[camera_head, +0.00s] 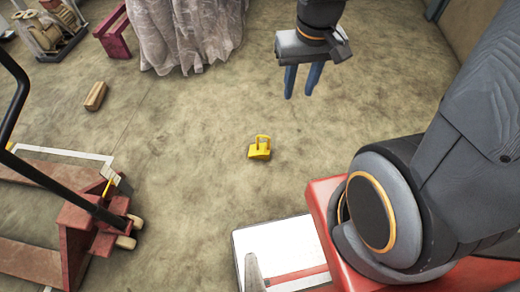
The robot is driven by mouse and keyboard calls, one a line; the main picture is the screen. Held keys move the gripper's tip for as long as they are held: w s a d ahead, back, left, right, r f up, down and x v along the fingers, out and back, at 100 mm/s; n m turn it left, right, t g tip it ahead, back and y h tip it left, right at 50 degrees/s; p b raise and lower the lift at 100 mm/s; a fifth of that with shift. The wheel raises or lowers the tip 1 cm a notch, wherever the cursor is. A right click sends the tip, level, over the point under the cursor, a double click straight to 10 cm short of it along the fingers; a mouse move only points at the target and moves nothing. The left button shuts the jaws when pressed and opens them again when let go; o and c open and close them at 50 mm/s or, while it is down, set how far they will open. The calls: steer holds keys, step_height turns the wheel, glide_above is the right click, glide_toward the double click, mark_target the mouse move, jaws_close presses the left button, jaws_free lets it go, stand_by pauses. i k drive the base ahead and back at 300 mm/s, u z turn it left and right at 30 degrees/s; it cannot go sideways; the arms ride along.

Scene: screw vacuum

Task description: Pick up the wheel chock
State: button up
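The wheel chock (259,152) is small and yellow, with a loop handle on top. It sits on the concrete floor near the middle of the view. My gripper (302,95) hangs above and to the right of it, fingers pointing down. Its two blue fingers are apart with nothing visible between them. The gripper is clear of the chock and does not touch it.
A red pallet jack (90,222) with a dark handle stands at the left. A wood block (95,96) lies on the floor. A draped grey cover (185,35) and a machine (50,25) are at the back. Floor around the chock is free.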

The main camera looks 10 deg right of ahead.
mark_target(259, 151)
steer(key=z, duration=1.9)
steer(key=i, duration=3.05)
steer(key=u, duration=3.85)
steer(key=i, duration=0.3)
steer(key=u, duration=0.4)
